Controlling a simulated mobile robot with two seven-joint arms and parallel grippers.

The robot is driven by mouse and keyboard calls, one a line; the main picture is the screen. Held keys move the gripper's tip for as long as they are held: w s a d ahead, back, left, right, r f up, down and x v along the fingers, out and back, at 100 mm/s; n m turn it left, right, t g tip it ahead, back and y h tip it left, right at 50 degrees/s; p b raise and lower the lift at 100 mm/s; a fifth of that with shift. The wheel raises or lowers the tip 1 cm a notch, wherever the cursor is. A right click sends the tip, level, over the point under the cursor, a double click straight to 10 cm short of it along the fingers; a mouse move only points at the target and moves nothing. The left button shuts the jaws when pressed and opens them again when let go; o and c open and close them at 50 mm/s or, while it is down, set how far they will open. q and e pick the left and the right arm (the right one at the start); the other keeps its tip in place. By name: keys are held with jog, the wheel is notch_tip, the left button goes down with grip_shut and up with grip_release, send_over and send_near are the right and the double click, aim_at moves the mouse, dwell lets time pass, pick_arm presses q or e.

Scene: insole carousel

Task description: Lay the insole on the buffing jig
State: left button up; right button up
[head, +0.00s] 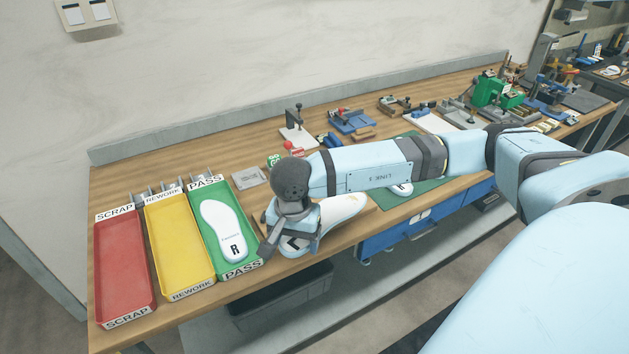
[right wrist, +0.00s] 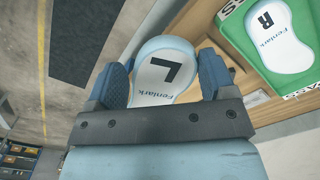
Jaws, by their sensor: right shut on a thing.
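My right gripper (head: 296,236) is shut on a white and pale-blue insole marked L (head: 343,208), near the front edge of the bench. In the right wrist view the two blue fingers (right wrist: 165,80) grip the heel end of this insole (right wrist: 160,92) from both sides. The toe end points right and away in the head view. A brown board (head: 371,203), perhaps the buffing jig, shows partly beside and under the insole. My gripper and the insole hide most of it, and I cannot tell whether the insole touches it. My left gripper is not in view.
Red SCRAP (head: 123,262), yellow REWORK (head: 178,245) and green PASS (head: 248,264) trays stand at the left. An insole marked R (head: 224,228) lies in the PASS tray. Another insole (head: 402,189) lies on a green mat (head: 428,186). Fixtures and tools line the back.

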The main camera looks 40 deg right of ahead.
notch_tip(320, 180, down, 4)
jog(key=s+d+m+b, duration=0.2)
jog(key=s+m, duration=0.1)
jog(key=m, duration=0.1)
jog(key=w+d+p, duration=0.1)
jog(key=w, duration=0.4)
jog(key=w+d+p, duration=0.1)
jog(key=w+d, duration=0.1)
jog(key=w, duration=0.4)
jog(key=w+d+p, duration=0.1)
jog(key=w, duration=0.5)
jog(key=shift+w+d+f, duration=0.15)
jog(key=shift+w+f, duration=0.1)
notch_tip(320, 180, down, 3)
jog(key=shift+f+p, duration=0.2)
jog(key=shift+p, duration=0.3)
jog(key=shift+f+b, duration=0.5)
jog(key=shift+b, duration=0.05)
jog(key=shift+f, duration=0.1)
jog(key=o, duration=0.9)
jog(key=shift+s, duration=0.2)
jog(key=shift+c, duration=0.2)
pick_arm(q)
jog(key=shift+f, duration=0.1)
